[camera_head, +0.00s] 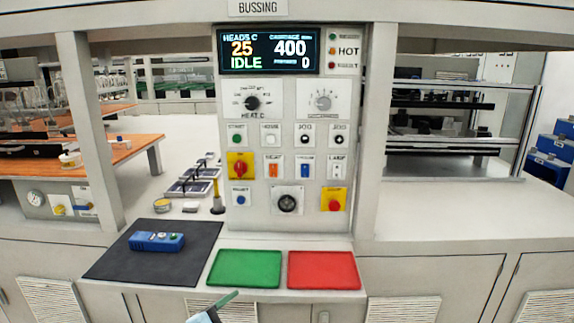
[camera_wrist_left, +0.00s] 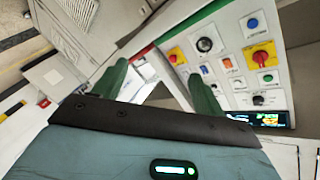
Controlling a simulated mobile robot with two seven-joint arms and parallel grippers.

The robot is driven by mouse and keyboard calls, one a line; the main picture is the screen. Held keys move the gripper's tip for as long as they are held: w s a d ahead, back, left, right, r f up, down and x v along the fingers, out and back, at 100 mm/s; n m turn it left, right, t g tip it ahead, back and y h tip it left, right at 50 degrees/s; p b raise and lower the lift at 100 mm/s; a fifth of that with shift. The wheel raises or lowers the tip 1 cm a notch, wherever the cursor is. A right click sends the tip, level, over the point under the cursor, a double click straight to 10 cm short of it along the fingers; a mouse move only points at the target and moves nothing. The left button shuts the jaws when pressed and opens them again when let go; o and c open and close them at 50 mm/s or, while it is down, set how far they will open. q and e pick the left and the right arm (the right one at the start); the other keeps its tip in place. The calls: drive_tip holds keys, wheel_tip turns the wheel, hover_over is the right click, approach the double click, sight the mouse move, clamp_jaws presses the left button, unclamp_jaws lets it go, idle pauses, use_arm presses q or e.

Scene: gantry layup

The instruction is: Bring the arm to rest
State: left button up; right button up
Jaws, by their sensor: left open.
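My left gripper (camera_wrist_left: 160,80) is open in the left wrist view, its two green fingers apart with nothing between them. In the head view only a green finger and a pale blue part of a gripper (camera_head: 220,304) show at the bottom edge, in front of the green mat. I take this to be my left one. The control panel (camera_head: 270,210) stands upright beyond it, and it shows tilted in the left wrist view (camera_wrist_left: 236,80). My right gripper is not in view.
A green mat (camera_head: 244,268) and a red mat (camera_head: 323,270) lie on the ledge below the panel. A blue handheld device (camera_head: 157,241) lies on a dark mat (camera_head: 112,263) to the left. Posts (camera_head: 92,130) flank the panel. The counter at right (camera_head: 450,215) is clear.

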use_arm(q)
drive_tip(key=s+a+f+n+g+y, duration=0.1)
drive_tip(key=s+f+n+y, duration=0.2)
drive_tip(key=s+f+n, duration=0.8)
drive_tip(key=s+a+f+n+g+y, duration=0.1)
drive_tip(key=s+a+f, duration=0.2)
drive_tip(key=s, duration=0.4)
drive_tip(key=s+a+f+n+g+y, duration=0.1)
drive_tip(key=s+a+f, duration=0.1)
drive_tip(key=s+f, duration=0.2)
drive_tip(key=s+a+f+n+g+y, duration=0.1)
drive_tip(key=s+a+f, duration=0.2)
drive_tip(key=s, duration=0.7)
drive_tip(key=shift+s+a+f+y, duration=0.25)
drive_tip(key=shift+a+f+y, duration=0.15)
drive_tip(key=shift+f, duration=0.2)
drive_tip(key=shift+d, duration=0.1)
drive_tip(key=shift+c, duration=0.3)
